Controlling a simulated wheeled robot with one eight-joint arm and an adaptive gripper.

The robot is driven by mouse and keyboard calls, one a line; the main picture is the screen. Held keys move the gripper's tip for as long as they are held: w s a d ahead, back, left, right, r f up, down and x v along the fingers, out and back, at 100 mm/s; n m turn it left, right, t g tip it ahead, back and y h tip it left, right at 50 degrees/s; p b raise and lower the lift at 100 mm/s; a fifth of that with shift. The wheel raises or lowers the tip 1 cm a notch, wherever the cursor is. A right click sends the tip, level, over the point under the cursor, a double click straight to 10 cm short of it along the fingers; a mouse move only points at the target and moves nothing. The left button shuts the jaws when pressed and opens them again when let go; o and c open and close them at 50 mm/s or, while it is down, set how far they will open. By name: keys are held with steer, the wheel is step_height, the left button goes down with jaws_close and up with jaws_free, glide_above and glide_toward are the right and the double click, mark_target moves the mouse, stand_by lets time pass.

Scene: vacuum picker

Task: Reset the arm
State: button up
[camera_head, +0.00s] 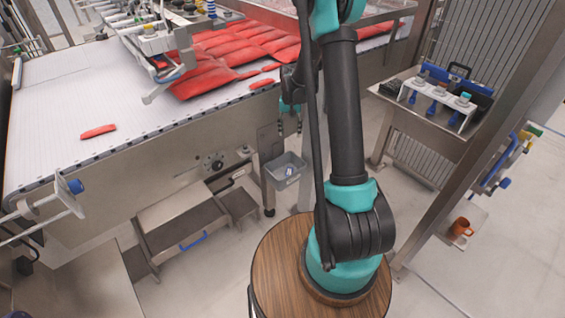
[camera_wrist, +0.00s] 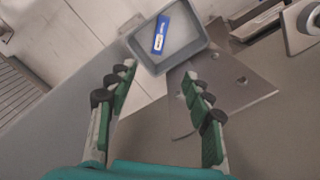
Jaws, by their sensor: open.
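My arm rises from a round wooden-topped base in the head view and bends over toward the conveyor. My gripper (camera_head: 290,122) hangs at the conveyor's near side, partly behind my arm, above a small grey bin (camera_head: 286,170). In the wrist view my gripper (camera_wrist: 158,84) is open, its two green-padded fingers spread with nothing between them. The grey bin (camera_wrist: 190,61) lies beyond the fingertips there, apart from them. A blue and white packet (camera_wrist: 161,34) lies inside the bin.
A white conveyor (camera_head: 60,110) carries several red packages (camera_head: 205,78); one small red piece (camera_head: 98,131) lies apart. A side table (camera_head: 415,108) holds a rack with blue-stemmed suction tools. An orange mug (camera_head: 460,227) stands on a low shelf at right. A metal post stands beside my arm.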

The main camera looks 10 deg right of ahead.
steer(key=s+d+r+n+t, duration=0.1)
steer(key=s+r, duration=0.5)
steer(key=s, duration=0.5)
steer(key=s+d+r+n+t, duration=0.1)
steer(key=s+r+t, duration=0.1)
steer(key=s+r, duration=0.6)
steer(key=s+f+n+t, duration=0.1)
steer(key=s+f, duration=0.3)
steer(key=s, duration=0.8)
steer(key=shift+d, duration=0.15)
